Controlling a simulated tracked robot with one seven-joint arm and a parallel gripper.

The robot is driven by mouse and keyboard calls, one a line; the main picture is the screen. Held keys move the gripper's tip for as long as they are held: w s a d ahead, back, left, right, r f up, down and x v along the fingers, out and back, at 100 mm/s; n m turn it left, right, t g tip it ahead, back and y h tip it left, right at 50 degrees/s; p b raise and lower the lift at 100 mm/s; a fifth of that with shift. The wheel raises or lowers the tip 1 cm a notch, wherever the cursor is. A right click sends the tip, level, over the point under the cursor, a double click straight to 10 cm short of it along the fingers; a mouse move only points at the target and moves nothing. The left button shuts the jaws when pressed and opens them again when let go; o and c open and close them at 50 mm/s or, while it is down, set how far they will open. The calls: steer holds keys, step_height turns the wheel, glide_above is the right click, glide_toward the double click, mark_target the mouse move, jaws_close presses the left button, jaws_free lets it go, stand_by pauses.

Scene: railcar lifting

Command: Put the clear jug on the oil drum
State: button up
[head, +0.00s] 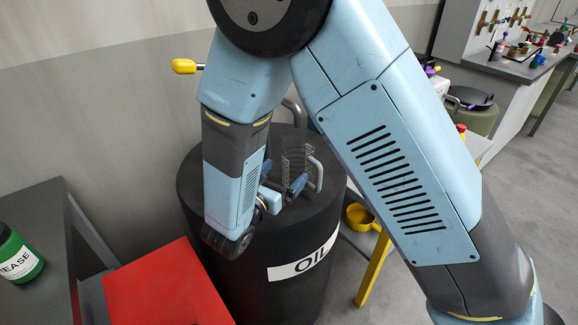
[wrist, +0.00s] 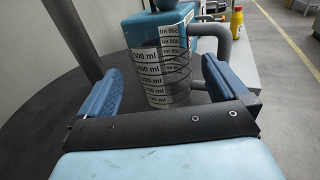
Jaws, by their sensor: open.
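The clear jug (head: 298,160) stands upright on top of the black oil drum (head: 240,285), toward the right part of its lid. Its grey handle faces right in the head view. In the wrist view the jug (wrist: 163,65) shows ml markings, with its handle (wrist: 222,45) at the right. The drum's dark top (wrist: 40,120) lies beneath it. My gripper (head: 283,188) is low over the drum top, close to the jug. Its blue fingers (wrist: 160,85) are open and apart, with the jug seen between and just beyond them. I cannot tell whether a finger touches it.
A red box or panel (head: 165,290) and a dark table (head: 30,230) with a green grease container (head: 18,255) stand at left. A yellow funnel-like thing (head: 362,217) is right of the drum. A workbench (head: 510,68) is at back right. A yellow bottle (wrist: 237,22) shows behind the jug.

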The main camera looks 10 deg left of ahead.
steer(key=v, duration=0.6)
steer(key=shift+s, duration=0.25)
steer(key=shift+a, duration=0.1)
stand_by(1.0)
